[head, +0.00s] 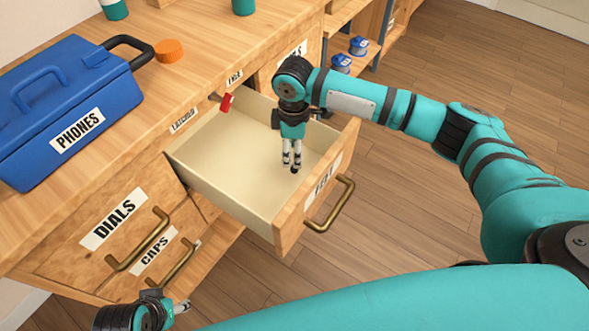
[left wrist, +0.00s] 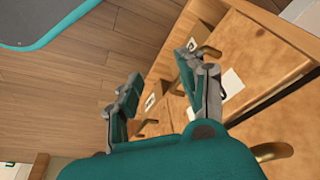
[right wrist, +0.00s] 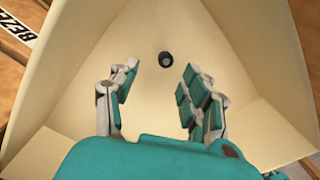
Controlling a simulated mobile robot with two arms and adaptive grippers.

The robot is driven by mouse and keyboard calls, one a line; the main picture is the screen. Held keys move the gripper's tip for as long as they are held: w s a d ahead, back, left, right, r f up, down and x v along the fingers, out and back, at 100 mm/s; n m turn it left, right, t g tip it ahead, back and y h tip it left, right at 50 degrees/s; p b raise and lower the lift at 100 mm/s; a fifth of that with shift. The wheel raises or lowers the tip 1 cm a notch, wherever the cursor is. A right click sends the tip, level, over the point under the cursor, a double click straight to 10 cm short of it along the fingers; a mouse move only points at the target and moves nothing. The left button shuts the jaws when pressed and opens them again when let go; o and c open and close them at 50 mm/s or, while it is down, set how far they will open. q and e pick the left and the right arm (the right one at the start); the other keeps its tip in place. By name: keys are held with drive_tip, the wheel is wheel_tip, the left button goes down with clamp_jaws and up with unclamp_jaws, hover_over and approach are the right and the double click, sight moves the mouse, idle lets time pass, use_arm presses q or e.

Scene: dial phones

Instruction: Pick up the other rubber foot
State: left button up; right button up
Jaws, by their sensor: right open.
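A small dark rubber foot (right wrist: 166,59) lies on the floor of the open cream-lined drawer (right wrist: 85,65). In the right wrist view it sits beyond and between the fingertips, not touching them. My right gripper (right wrist: 157,82) is open and empty, pointing down into the drawer; in the head view it also shows (head: 291,163), largely hiding the foot's spot. My left gripper (head: 182,307) is at the bottom left of the head view, low beside the cabinet front. In the left wrist view (left wrist: 157,85) its fingers are apart with nothing between them.
The drawer (head: 200,165) stands pulled out, with walls around my right gripper and a brass handle (head: 330,205) in front. A blue PHONES toolbox (head: 65,105), an orange object (head: 169,50) and a red piece (head: 227,103) are near. Closed DIALS and CAPS drawers sit left.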

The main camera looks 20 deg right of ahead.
drive_tip(key=shift+s+f, duration=0.1)
drive_tip(key=shift+f, duration=0.35)
drive_tip(key=f, duration=0.1)
drive_tip(key=f+b, duration=0.1)
drive_tip(key=f, duration=0.1)
drive_tip(key=shift+s+f+b, duration=0.2)
drive_tip(key=shift+s+b, duration=0.1)
drive_tip(key=shift+s, duration=0.05)
drive_tip(key=shift+f, duration=0.45)
use_arm(q)
drive_tip(key=shift+v, duration=1.5)
use_arm(e)
drive_tip(key=c, duration=0.9)
